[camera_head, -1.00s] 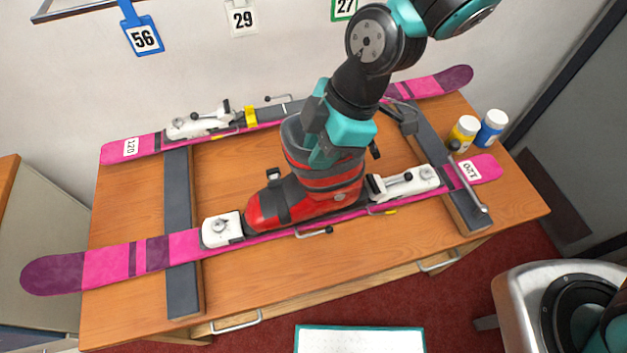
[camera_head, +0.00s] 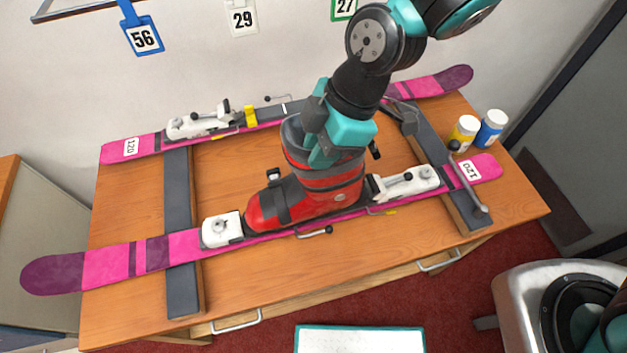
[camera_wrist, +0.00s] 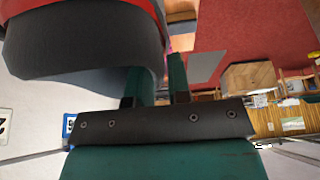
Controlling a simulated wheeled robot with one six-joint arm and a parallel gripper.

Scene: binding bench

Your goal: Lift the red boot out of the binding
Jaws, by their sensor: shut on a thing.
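The red boot (camera_head: 290,200) stands upright on the near pink ski (camera_head: 115,262), between the white toe piece (camera_head: 222,229) and the white heel piece (camera_head: 408,182) of the binding. My gripper (camera_head: 322,160) is at the top of its cuff on the right side and is shut on it. In the wrist view the dark cuff of the boot (camera_wrist: 85,45) fills the upper left, with my gripper's fingers (camera_wrist: 157,80) at its edge. The fingertips are partly hidden. I cannot tell any gap under the boot's sole.
A second pink ski (camera_head: 128,149) with an empty white binding (camera_head: 198,122) lies behind. Dark supports (camera_head: 182,230) carry both skis on the wooden bench (camera_head: 240,275). A yellow-white bottle (camera_head: 463,133) and a blue-white bottle (camera_head: 491,128) stand at the back right. Numbered tags hang on the wall.

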